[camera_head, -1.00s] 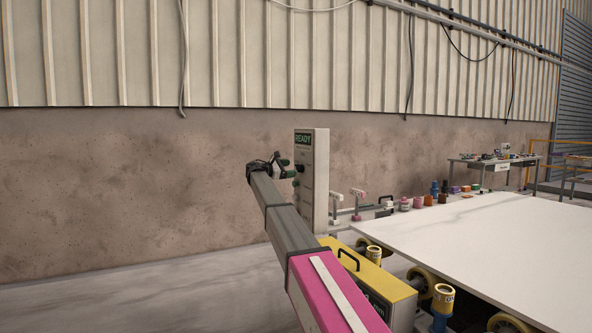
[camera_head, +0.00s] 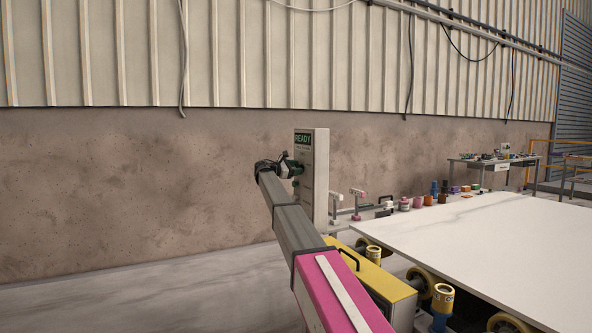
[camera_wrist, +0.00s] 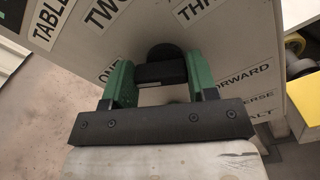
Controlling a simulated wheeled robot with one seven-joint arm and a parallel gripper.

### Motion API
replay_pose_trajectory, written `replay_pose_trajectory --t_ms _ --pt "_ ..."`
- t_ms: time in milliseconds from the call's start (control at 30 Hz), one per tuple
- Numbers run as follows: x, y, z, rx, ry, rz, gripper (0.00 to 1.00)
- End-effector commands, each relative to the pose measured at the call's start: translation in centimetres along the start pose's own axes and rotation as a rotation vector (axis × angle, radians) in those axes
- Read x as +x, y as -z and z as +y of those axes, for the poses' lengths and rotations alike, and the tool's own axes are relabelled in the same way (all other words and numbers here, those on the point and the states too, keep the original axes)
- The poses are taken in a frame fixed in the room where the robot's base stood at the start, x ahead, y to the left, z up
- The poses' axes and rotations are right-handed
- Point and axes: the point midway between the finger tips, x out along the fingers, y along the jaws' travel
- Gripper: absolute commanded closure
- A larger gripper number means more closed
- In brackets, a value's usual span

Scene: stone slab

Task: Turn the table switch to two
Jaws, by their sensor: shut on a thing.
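The table switch (camera_wrist: 161,68) is a black knob on a pale control panel, seen in the wrist view. Labels TABLE, ONE, TWO and THREE are around it, with TWO (camera_wrist: 104,13) above and to its left. My gripper (camera_wrist: 161,80) has green fingers, one on each side of the knob, and is shut on it. In the head view my gripper (camera_head: 291,166) is against the left side of the upright panel (camera_head: 315,185), which carries a green READY sign. The knob is hidden there by my gripper. The exact pointing of the knob cannot be told.
A white slab (camera_head: 480,235) on rollers lies right of the panel. A yellow-topped box (camera_head: 372,268) stands below the panel. Several small bottles and pots (camera_head: 428,199) line the slab's far edge.

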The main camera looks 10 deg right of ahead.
Motion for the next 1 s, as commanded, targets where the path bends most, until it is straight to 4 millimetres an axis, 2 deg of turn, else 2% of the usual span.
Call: replay_pose_trajectory --t_ms 367,1000 --pt "-0.04 -0.06 -0.12 0.123 0.002 0.000 0.71" --pt "-0.07 -0.21 -0.50 0.698 0.002 0.000 0.71"
